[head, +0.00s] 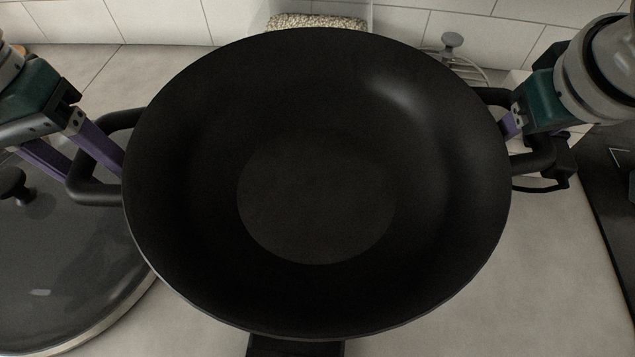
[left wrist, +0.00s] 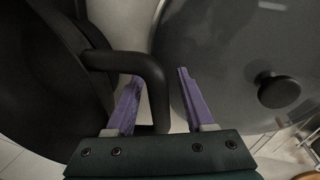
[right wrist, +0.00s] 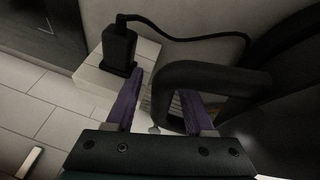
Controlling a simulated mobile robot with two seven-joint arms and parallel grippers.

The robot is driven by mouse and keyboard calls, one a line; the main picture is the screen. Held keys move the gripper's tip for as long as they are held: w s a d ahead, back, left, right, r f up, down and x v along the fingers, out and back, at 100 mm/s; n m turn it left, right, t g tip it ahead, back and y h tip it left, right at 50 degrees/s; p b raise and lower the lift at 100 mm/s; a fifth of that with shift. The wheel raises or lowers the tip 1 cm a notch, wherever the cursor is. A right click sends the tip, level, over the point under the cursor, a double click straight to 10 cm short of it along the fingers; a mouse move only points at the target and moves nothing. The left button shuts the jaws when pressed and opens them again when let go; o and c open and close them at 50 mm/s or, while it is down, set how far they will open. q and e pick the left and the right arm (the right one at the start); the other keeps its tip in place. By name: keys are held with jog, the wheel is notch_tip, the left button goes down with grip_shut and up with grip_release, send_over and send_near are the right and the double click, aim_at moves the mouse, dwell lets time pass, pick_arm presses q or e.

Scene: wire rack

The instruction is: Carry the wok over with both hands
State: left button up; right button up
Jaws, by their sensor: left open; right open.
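The black wok (head: 315,120) fills the middle of the head view, its bowl facing me, with a loop handle on each side. My left gripper (head: 95,165) is at the left handle (head: 82,185). In the left wrist view its purple fingers (left wrist: 158,85) are open, with the handle bar (left wrist: 155,90) between them. My right gripper (head: 508,128) is at the right handle (head: 540,158). In the right wrist view its fingers (right wrist: 160,90) are open, with that handle (right wrist: 195,72) between them. I cannot tell whether any finger touches a handle. The wok hides what lies beneath it.
A large lid (head: 60,270) with a black knob lies at the left. A black plug with a cord sits in a white block (right wrist: 130,75) by the right handle. A dark cooktop (head: 615,180) is at the far right. A tiled wall (head: 160,20) stands behind.

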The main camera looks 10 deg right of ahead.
aim_at(534, 137)
pick_arm(q)
notch_tip(534, 137, up, 12)
jog(key=a, duration=0.2)
jog(key=shift+a, duration=0.15)
pick_arm(e)
jog(key=v, duration=0.7)
jog(key=shift+s+a+r, duration=0.1)
jog(key=shift+r, duration=0.15)
pick_arm(q)
jog(key=shift+f, duration=0.1)
